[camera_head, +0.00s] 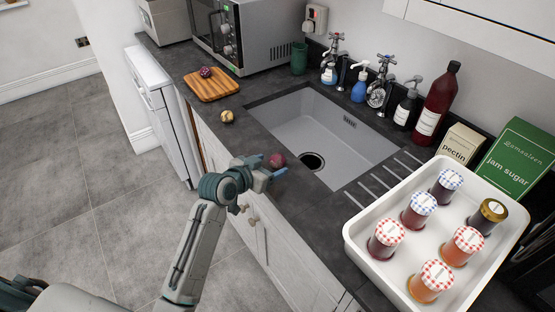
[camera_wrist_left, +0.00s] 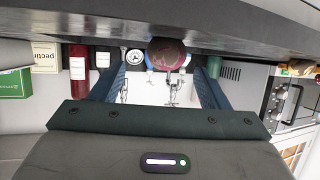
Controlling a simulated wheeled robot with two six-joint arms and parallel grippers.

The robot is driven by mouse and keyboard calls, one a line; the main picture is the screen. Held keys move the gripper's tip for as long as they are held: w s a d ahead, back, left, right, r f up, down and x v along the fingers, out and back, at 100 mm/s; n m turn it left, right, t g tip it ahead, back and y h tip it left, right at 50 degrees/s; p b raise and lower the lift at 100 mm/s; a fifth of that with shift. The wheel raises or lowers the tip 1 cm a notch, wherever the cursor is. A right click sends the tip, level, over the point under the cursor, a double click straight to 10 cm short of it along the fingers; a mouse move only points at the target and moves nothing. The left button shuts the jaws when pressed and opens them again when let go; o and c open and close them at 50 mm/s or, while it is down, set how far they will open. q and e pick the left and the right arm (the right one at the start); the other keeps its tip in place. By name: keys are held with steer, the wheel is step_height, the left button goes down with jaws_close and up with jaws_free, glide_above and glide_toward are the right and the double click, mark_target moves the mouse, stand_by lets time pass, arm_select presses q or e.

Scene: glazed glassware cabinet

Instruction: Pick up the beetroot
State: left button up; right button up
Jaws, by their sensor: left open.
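The round dark red beetroot (camera_head: 277,160) rests on the dark worktop by the sink's front rim. My left gripper (camera_head: 269,166) reaches in over the worktop's front edge, right beside it, with its fingers apart. In the left wrist view the beetroot (camera_wrist_left: 167,53) shows between the two open fingers, towards their tips. The gripper is not closed on it, and I cannot tell whether either finger touches it. My right gripper is not in view.
A wooden board (camera_head: 211,85) holds a small purple item (camera_head: 206,72). A yellowish round item (camera_head: 227,116) lies nearer on the worktop. The sink (camera_head: 310,125) opens just behind the beetroot. A white tray (camera_head: 357,236) of several jars stands at right.

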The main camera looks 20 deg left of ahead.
mark_target(273, 162)
arm_select(q)
steer(key=x, duration=0.1)
steer(key=p+x, duration=0.1)
steer(key=x, duration=0.1)
steer(key=p+x, duration=0.1)
steer(key=x, duration=0.1)
steer(key=shift+w+a+f, duration=0.1)
steer(key=shift+w+a, duration=0.15)
steer(key=shift+a, duration=0.05)
steer(key=shift+w+d+f, duration=0.1)
steer(key=shift+w+f, duration=0.05)
steer(key=shift+w, duration=0.1)
steer(key=shift+s, duration=0.1)
steer(key=shift+c, duration=0.2)
steer(key=c, duration=1)
